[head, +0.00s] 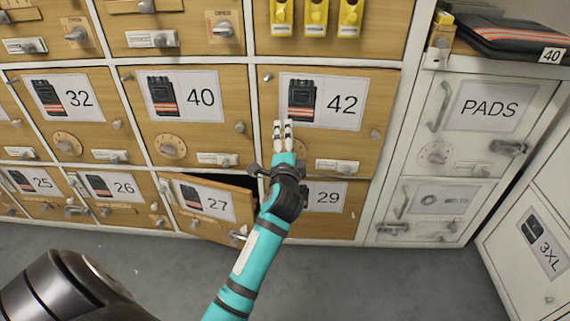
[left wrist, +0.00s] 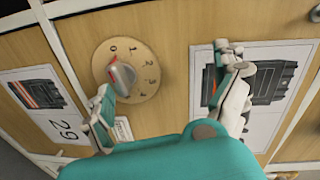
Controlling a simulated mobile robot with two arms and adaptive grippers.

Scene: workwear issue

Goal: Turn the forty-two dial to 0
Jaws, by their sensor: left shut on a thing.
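The forty-two dial (left wrist: 146,84) shows in the left wrist view as a round wooden plate with numbers and a grey knob (left wrist: 122,76) with a red mark. The red mark lies toward the 0 side; the exact setting is hard to read. In the head view the dial is mostly hidden behind my left gripper (head: 283,125), below the 42 label (head: 340,103). The left gripper is shut on the dial's knob; in the left wrist view (left wrist: 166,88) one finger is close by the knob, but the contact is unclear. My right gripper is not in view.
The door labelled 27 (head: 206,203) stands ajar below left of the gripper. Door 40 (head: 230,125) has its own dial (head: 171,147). Grey floor (head: 400,285) lies in front.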

